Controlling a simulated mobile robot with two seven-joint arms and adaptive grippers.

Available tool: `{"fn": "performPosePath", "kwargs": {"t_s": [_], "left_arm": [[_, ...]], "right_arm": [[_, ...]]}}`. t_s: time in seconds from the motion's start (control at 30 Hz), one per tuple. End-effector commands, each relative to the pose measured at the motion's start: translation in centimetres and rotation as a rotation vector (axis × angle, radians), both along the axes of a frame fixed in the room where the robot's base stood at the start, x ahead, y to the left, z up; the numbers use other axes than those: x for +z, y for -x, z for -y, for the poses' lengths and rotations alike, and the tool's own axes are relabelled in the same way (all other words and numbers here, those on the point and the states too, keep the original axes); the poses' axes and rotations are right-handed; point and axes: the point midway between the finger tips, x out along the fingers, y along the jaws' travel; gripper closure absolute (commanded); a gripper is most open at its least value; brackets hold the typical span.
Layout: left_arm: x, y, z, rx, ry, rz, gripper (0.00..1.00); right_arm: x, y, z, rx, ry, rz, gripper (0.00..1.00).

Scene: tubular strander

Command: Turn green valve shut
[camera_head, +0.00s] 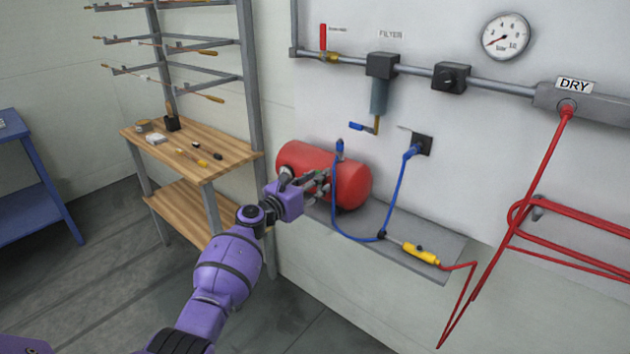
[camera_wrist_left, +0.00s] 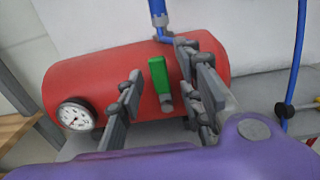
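The green valve handle (camera_wrist_left: 158,75) shows in the left wrist view, in front of the red tank (camera_wrist_left: 95,75). A small grey stem (camera_wrist_left: 166,103) is at its lower end. My left gripper (camera_wrist_left: 168,85) is open, with its fingers on either side of the green handle; I cannot tell whether either finger touches it. In the head view my left gripper (camera_head: 318,183) is in front of the red tank (camera_head: 350,180) and hides the green valve. My right gripper is not in view.
The tank sits on a grey wall shelf (camera_head: 430,240). A blue hose (camera_head: 397,190) loops beside it, and a yellow tool (camera_head: 421,253) lies at the shelf's right. A wooden workbench (camera_head: 190,150) stands left. Red hoses (camera_head: 540,170) hang at right.

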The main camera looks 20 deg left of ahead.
Motion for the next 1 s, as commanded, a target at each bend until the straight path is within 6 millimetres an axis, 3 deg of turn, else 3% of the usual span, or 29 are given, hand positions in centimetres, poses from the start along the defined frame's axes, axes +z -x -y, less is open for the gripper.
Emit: {"fn": "performPosePath", "kwargs": {"t_s": [0.33, 0.7, 1.0], "left_arm": [[0.0, 1.1, -0.5, 0.001, -0.003, 0.001, 0.66], [-0.1, 8.2, -3.1, 0.002, -0.003, 0.0, 0.66], [0.0, 11.2, -4.0, 0.0, -0.002, 0.001, 0.66]], "right_arm": [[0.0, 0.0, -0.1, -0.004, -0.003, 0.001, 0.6], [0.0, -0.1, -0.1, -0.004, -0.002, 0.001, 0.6], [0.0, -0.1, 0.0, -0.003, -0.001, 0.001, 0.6]]}}
